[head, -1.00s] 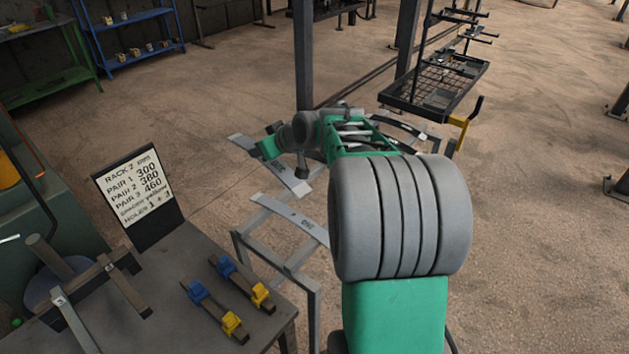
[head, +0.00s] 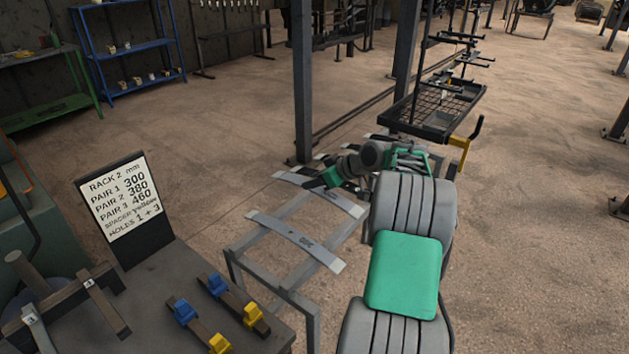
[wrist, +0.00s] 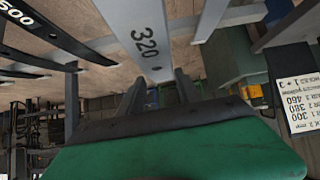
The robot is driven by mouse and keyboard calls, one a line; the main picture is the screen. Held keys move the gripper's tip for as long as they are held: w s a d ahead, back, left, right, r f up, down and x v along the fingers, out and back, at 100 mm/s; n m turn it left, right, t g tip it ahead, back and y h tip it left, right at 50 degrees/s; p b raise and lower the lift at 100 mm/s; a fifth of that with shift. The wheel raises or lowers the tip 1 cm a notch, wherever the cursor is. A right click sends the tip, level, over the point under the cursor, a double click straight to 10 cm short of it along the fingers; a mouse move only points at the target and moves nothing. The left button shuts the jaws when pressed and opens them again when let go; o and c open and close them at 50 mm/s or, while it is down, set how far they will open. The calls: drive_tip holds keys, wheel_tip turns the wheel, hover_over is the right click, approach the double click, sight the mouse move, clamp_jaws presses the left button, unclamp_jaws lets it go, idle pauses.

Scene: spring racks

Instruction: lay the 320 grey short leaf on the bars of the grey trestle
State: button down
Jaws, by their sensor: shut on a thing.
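The 320 grey short leaf (wrist: 146,35) runs between my gripper's fingers in the wrist view, its number facing the camera. In the head view the leaf (head: 342,203) lies crosswise over the far part of the grey trestle (head: 312,268). I cannot tell whether it touches the bars or hangs just above them. Part of it is hidden by my gripper. A second grey leaf (head: 280,232) lies across the bars nearer the camera, roughly parallel, with a gap between.
A bench (head: 165,280) with blue and yellow clamps and a sign (head: 125,205) stands at front left. A post (head: 301,80) and a mesh-tray rack (head: 435,105) stand behind.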

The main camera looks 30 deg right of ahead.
sight(337, 199)
wheel_tip(337, 199, down, 9)
drive_tip(key=b, duration=0.7)
drive_tip(key=shift+f, duration=0.2)
drive_tip(key=c, duration=1.1)
unclamp_jaws()
drive_tip(key=o, duration=0.4)
drive_tip(key=shift+c, duration=0.2)
drive_tip(key=v, duration=0.7)
drive_tip(key=shift+s+d+r, duration=0.1)
drive_tip(key=shift+s+r, duration=0.1)
drive_tip(key=shift+s, duration=0.1)
